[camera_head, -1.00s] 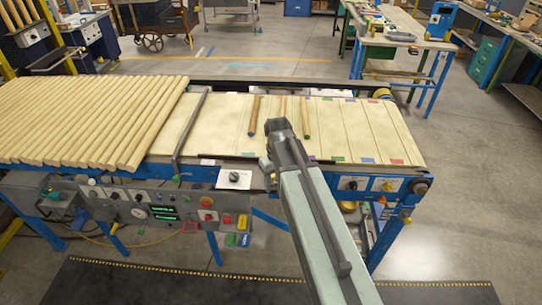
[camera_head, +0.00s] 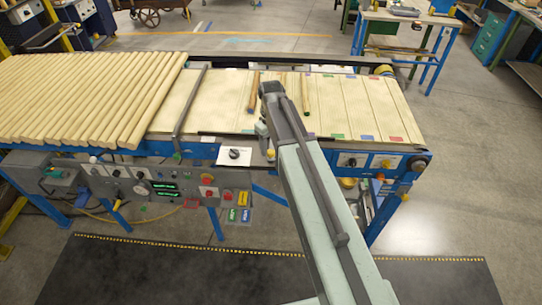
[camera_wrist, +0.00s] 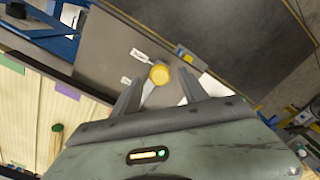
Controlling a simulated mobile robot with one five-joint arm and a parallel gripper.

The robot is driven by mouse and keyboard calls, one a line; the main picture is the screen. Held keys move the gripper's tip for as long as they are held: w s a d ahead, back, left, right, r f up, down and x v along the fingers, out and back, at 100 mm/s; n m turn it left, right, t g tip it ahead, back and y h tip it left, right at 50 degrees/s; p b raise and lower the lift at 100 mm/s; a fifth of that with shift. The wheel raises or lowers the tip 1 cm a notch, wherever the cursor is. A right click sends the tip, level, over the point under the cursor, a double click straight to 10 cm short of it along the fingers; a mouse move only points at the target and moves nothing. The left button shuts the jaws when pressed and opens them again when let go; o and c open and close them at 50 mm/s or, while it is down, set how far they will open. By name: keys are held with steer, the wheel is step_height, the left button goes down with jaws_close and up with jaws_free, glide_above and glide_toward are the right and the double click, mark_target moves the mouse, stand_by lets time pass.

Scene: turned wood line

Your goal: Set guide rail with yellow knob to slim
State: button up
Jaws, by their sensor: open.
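The yellow knob (camera_wrist: 159,74) shows in the wrist view, in front of a grey panel (camera_wrist: 105,45). Two small white tags (camera_wrist: 139,55) lie beside it to the left; their print is too small to read. My gripper (camera_wrist: 160,84) is open, with one finger on each side of the knob in the picture. I cannot tell whether either finger touches it. A pale narrow piece shows just below the knob.
The conveyor bed (camera_head: 355,105) carries colored markers and a few thin rods (camera_head: 305,95). Many turned wood pieces (camera_head: 85,95) lie at its left. A control panel (camera_head: 165,190) and a white plate with a black dial (camera_head: 234,154) are along the front. Floor in front is clear.

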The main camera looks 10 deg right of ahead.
steer(key=shift+f+b, duration=0.35)
steer(key=shift+f, duration=0.55)
steer(key=shift+r, duration=0.1)
jaws_close()
stand_by(0.6)
